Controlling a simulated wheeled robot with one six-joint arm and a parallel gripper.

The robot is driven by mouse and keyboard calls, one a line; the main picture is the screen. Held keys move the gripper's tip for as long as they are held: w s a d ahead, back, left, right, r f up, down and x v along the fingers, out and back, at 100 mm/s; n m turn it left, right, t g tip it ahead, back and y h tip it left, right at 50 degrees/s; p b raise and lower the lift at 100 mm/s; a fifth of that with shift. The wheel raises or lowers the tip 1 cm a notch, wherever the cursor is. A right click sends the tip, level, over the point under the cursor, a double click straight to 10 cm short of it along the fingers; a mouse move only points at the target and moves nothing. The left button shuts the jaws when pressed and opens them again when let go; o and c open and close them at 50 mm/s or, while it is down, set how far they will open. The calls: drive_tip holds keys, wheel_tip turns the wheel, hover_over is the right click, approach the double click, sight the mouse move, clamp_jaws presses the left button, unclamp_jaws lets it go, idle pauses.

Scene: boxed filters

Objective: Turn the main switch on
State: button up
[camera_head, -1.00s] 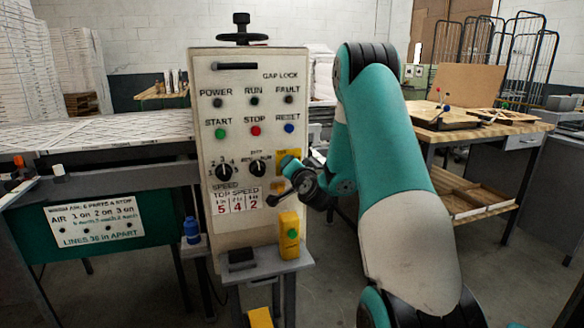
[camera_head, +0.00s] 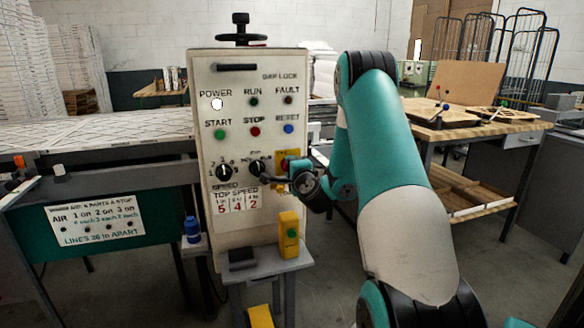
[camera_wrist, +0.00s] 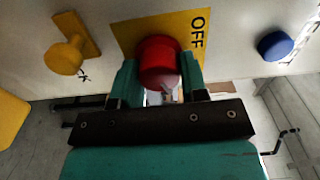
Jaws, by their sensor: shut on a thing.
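The main switch is a red knob (camera_wrist: 158,62) on a yellow plate marked OFF (camera_wrist: 190,24) in the wrist view. My gripper (camera_wrist: 160,72) is shut on the red knob, one teal finger on each side of it. In the head view the yellow plate (camera_head: 283,156) shows at the right edge of the pale control panel (camera_head: 240,100). There my gripper (camera_head: 291,164) covers most of the switch. The POWER lamp (camera_head: 217,104) at the panel's upper left glows white. The knob's exact angle is hard to read.
RUN (camera_head: 254,101) and FAULT (camera_head: 288,100) lamps are dark. A blue RESET button (camera_head: 289,129) sits above the switch; two black dials, including SPEED (camera_head: 224,172), lie to its left. A yellow box (camera_head: 289,235) with a green button stands on the shelf below.

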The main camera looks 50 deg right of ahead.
drive_tip(key=shift+m, duration=0.3)
drive_tip(key=o, duration=0.9)
drive_tip(key=shift+d, duration=0.1)
